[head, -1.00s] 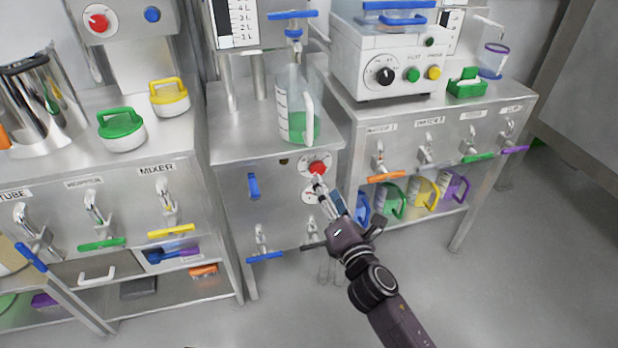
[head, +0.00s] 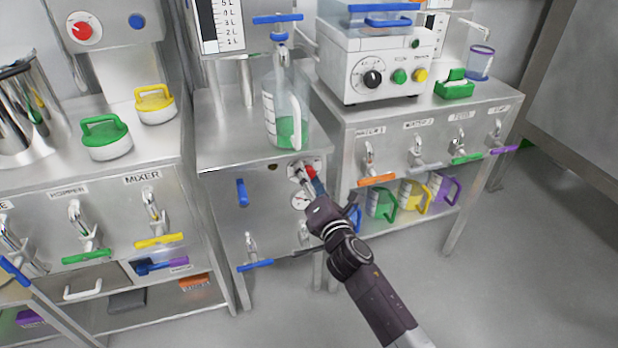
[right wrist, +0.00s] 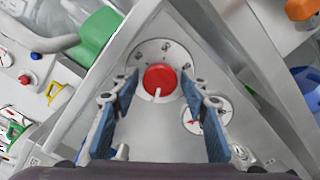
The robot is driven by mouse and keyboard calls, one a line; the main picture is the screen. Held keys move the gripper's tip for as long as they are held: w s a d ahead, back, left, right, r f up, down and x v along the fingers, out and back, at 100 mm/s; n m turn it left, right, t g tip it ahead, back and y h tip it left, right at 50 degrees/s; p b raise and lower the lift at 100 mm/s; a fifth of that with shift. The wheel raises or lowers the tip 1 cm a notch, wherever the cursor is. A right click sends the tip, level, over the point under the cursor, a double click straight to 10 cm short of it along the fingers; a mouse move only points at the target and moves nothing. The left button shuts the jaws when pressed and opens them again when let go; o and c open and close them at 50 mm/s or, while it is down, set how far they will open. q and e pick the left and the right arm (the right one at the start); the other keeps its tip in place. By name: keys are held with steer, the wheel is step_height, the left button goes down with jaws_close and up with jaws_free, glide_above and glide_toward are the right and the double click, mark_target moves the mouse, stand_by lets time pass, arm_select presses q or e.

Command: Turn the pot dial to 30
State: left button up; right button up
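The pot dial (head: 310,170) is a red knob on a round white scale, on the upper right of the middle cabinet's front panel. In the right wrist view the red knob (right wrist: 160,79) faces me, with a white pointer line toward the lower part of the picture. The scale figures are too small to read. My right gripper (head: 308,178) is at the dial in the head view. In the right wrist view its blue-padded fingers (right wrist: 162,100) are spread wide, one on each side of the knob, with gaps and no visible contact. My left gripper is not in view.
A gauge (head: 301,199) sits just below the dial. A blue handle (head: 242,192) is on the same panel to the left. A bottle with green liquid (head: 287,110) stands on the cabinet above. Taps with coloured levers line the cabinets on both sides.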

steer(key=c, duration=0.8)
steer(key=shift+m, duration=0.4)
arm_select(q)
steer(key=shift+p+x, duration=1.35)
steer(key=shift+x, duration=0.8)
arm_select(e)
steer(key=shift+f+m, duration=0.1)
steer(key=shift+m, duration=5.5)
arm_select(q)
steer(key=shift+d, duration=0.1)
